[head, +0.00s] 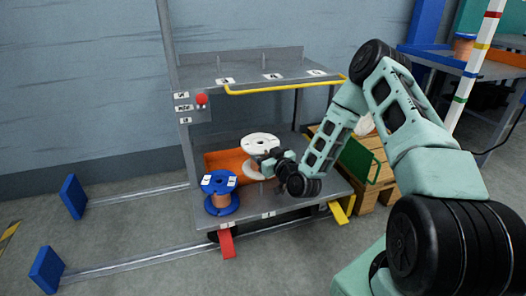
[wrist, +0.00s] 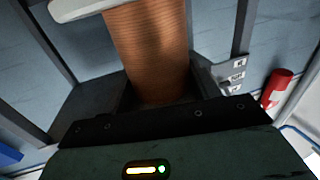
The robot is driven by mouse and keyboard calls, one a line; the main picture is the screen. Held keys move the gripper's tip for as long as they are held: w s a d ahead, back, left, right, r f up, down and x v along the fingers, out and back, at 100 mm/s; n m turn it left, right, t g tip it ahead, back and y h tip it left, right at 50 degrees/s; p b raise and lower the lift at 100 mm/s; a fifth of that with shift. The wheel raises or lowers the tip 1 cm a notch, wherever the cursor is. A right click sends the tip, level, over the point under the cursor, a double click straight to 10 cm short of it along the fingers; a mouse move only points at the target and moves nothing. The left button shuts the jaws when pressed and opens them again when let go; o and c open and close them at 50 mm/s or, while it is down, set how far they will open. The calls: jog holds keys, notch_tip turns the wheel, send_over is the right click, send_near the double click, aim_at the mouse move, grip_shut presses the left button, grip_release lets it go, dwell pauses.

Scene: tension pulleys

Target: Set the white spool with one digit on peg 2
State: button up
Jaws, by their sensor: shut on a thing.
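The white spool (head: 261,143) has a pale flange and a copper-coloured winding; its digits cannot be read. My gripper (head: 268,163) is shut on it, holding it upright above the cart's lower shelf. In the wrist view the copper winding of the white spool (wrist: 150,50) stands between the jaws (wrist: 160,112), with part of its white flange at the top left. A blue spool (head: 219,184) with white labels and a copper winding sits at the lower shelf's left front. Number labels (head: 267,214) run along the shelf edge, too small to read surely. Peg 2 cannot be made out.
An orange bin (head: 228,160) lies behind the spools on the lower shelf. The upper shelf (head: 240,70) with a yellow rail overhangs it. A red knob (head: 202,99) is on the left post. A wooden crate (head: 372,172) with a green frame stands at right.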

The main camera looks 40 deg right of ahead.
jog(key=shift+f, duration=0.1)
dwell(0.5)
jog(key=shift+f+b, duration=0.8)
jog(key=shift+f, duration=0.5)
jog(key=shift+f, duration=0.3)
dwell(0.4)
jog(key=shift+f+b, duration=0.8)
jog(key=shift+f, duration=0.45)
jog(key=shift+f, duration=0.15)
dwell(0.5)
jog(key=shift+f+b, duration=0.75)
jog(key=shift+f, duration=0.65)
jog(key=shift+f, duration=0.15)
dwell(0.4)
jog(key=shift+f+b, duration=0.7)
jog(key=shift+f, duration=0.65)
jog(key=shift+f, duration=0.2)
